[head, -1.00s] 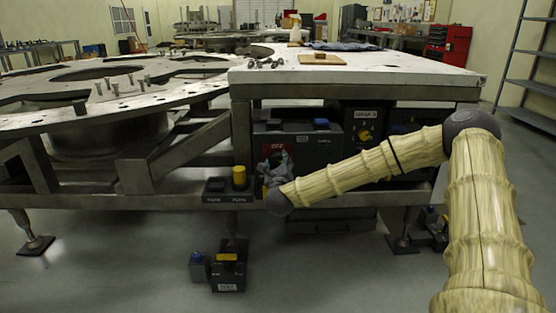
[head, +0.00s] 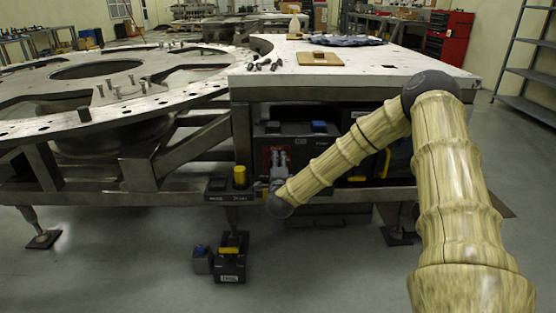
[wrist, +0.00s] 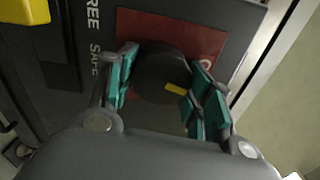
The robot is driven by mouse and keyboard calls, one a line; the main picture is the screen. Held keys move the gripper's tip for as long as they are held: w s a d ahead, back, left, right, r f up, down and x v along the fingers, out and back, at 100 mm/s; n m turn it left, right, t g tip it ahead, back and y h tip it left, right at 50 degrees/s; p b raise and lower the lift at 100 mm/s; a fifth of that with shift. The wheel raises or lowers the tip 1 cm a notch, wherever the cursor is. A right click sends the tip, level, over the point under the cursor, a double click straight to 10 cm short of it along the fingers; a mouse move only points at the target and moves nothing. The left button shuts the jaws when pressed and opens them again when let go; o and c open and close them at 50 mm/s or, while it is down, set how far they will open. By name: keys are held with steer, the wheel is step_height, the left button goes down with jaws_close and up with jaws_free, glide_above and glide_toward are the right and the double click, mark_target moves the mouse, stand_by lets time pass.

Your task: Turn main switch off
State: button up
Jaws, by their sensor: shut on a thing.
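The main switch is a round black knob (wrist: 160,76) with a yellow mark, on a red plate (wrist: 206,40), seen in the wrist view. The yellow mark points towards the lower right. My gripper (wrist: 158,88) has its green fingertips on either side of the knob and is shut on it. In the head view my gripper (head: 278,160) is at the dark panel under the table, in front of the red plate (head: 266,153). The knob is hidden behind the gripper there. Part of a letter shows at the plate's right edge in the wrist view.
A yellow button (head: 240,176) on a small box stands just left of the gripper. The metal table (head: 400,64) overhangs the panel. A yellow-topped box (head: 230,264) is on the floor below. Open floor lies in front.

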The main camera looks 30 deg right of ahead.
steer(key=shift+n+p, duration=0.8)
steer(key=shift+n, duration=0.5)
steer(key=o, duration=1)
steer(key=shift+o, duration=0.2)
steer(key=v, duration=1.2)
